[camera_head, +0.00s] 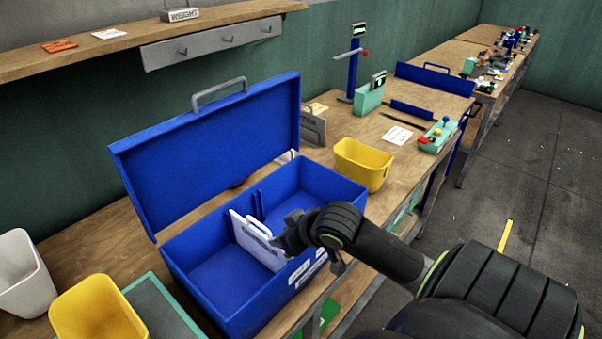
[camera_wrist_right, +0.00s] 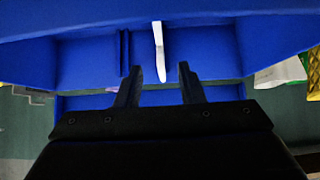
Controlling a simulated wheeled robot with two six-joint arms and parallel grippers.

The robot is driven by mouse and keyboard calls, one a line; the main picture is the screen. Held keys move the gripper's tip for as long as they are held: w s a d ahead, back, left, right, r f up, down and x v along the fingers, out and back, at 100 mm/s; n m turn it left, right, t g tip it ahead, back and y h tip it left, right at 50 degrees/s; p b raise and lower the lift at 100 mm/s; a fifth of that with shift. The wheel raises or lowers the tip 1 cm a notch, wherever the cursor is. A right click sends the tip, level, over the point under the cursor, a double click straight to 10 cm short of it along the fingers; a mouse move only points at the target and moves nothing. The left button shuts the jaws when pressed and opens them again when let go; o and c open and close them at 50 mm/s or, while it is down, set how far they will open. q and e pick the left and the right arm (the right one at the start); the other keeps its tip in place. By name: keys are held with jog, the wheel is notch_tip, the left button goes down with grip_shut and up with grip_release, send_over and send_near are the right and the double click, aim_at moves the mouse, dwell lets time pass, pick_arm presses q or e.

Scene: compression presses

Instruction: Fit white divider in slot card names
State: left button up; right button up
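An open blue box (camera_head: 225,305) with a raised lid (camera_head: 215,150) stands on the bench. A white divider (camera_head: 250,238) with a handle cut-out stands inside it, upright or nearly so. Dark blue paired ribs (camera_head: 258,203) on the inner wall are to its right; in the right wrist view the ribs (camera_wrist_right: 124,52) are left of the divider's thin edge (camera_wrist_right: 159,55). My right gripper (camera_head: 285,238) is at the divider's front end. Its fingers (camera_wrist_right: 160,85) are apart, the divider's edge just beyond the gap. White cards (camera_head: 306,268) on the box front are unreadable. My left gripper is not in view.
A yellow bin (camera_head: 363,165) stands right of the box; another yellow bin (camera_head: 95,312) and a white bin (camera_head: 22,275) stand at left. A grey handled plate (camera_head: 313,126) is behind the box. A shelf (camera_head: 120,35) runs above. Clear floor lies at right.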

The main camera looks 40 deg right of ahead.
jog(key=p+v, duration=0.1)
jog(key=v, duration=0.6)
dwell(0.6)
jog(key=s+a+f+m+g+h, duration=0.1)
jog(key=s+a+f+g, duration=0.15)
jog(key=s+f, duration=0.5)
jog(key=s+a+f+m+g+h, duration=0.1)
jog(key=s+f+g+h, duration=0.15)
jog(key=s+f, duration=0.5)
notch_tip(320, 180, down, 25)
jog(key=s+d+g+y, duration=0.1)
jog(key=g, duration=0.1)
jog(key=s+a+f, duration=0.1)
jog(key=s+f, duration=1.4)
jog(key=shift+f+g+y+b, duration=0.3)
jog(key=shift+g+y, duration=0.05)
jog(key=shift+g, duration=0.05)
